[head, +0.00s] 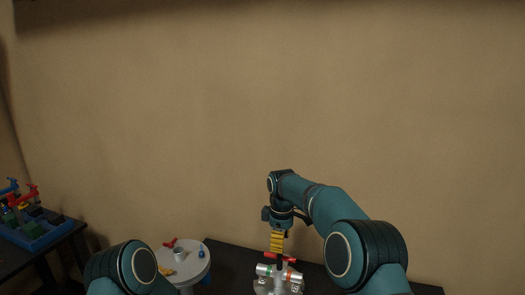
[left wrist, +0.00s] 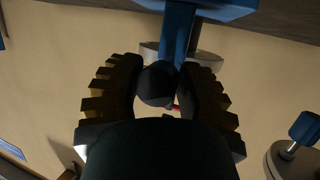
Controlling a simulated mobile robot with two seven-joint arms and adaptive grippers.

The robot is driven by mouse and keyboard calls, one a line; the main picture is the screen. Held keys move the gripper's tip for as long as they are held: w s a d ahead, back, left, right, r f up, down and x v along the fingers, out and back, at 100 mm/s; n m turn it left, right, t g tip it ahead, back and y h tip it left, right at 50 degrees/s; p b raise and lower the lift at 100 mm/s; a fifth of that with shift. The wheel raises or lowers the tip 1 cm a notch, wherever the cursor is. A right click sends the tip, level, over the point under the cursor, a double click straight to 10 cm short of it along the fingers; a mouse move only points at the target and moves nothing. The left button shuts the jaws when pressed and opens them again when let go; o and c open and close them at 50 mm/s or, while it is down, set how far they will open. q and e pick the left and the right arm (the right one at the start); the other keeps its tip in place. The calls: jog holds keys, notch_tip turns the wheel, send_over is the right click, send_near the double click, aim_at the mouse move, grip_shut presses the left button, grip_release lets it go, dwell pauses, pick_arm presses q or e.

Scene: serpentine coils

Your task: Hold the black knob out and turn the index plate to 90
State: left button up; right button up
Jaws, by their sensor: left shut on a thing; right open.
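In the left wrist view the black knob (left wrist: 156,84) sits between the ribbed yellow-brown fingers of my left gripper (left wrist: 157,98), which is shut on it. A blue bar (left wrist: 178,40) runs up from beside the knob, with a grey round part behind it. My left gripper is hidden in the head view. My right gripper (head: 277,243) has yellow fingers and points down, open, just above a grey fixture (head: 278,288) with red and green parts. I cannot tell whether it touches the fixture. I cannot make out the index plate or its marks for certain.
A pale round stand (head: 190,266) with small red, orange and blue pieces is left of the fixture. A dark table (head: 228,262) lies below. A blue tray (head: 40,238) with coloured parts stands at the far left. A blue-topped knob (left wrist: 304,128) shows in the left wrist view.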

aim_at(280, 256)
pick_arm(q)
jog(key=shift+s, duration=0.5)
pick_arm(e)
jog(key=shift+f, duration=0.1)
pick_arm(q)
jog(key=shift+s+a, duration=0.15)
jog(key=shift+s, duration=0.2)
pick_arm(e)
jog(key=shift+f, duration=0.2)
pick_arm(q)
jog(key=shift+f, duration=0.1)
pick_arm(e)
jog(key=shift+f, duration=3.2)
pick_arm(q)
jog(key=shift+s, duration=0.1)
pick_arm(e)
jog(key=shift+c, duration=0.4)
grip_shut()
